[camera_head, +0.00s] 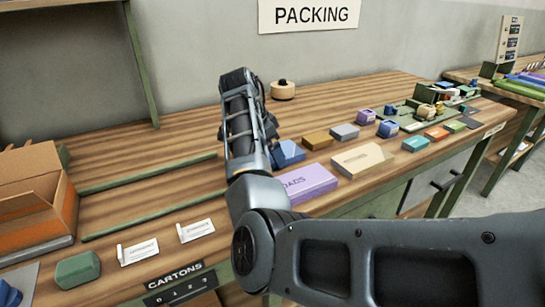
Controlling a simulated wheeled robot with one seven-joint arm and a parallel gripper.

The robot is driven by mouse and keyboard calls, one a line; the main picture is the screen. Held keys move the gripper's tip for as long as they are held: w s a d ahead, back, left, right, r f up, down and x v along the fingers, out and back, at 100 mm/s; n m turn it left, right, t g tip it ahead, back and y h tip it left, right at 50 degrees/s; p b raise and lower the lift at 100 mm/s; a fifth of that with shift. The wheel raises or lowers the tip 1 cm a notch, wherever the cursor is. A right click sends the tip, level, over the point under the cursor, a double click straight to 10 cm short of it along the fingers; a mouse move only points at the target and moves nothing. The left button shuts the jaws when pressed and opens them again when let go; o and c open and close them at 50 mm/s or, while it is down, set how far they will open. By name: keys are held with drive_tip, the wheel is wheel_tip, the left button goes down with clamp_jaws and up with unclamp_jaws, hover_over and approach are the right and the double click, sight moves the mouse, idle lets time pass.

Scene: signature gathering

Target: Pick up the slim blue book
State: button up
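No book can be made out for certain in the head view. A blue block-like item (289,151) lies on the wooden bench just right of my arm, which covers its left part. A flat teal item (415,143) lies further right near the front edge. Stacked colored flat items (527,85) lie on a second table at the far right, too small to identify. My arm rises across the middle of the view over the bench. No gripper fingers show, so their opening and contents are hidden.
A purple box (306,184) and a cream box (362,160) sit near the bench's front. A round wooden item (283,90) stands at the back. An open carton (36,205) stands at the left. The back middle of the bench is mostly clear.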

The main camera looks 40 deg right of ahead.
drive_tip(key=c, duration=0.7)
drive_tip(key=shift+r, duration=0.1)
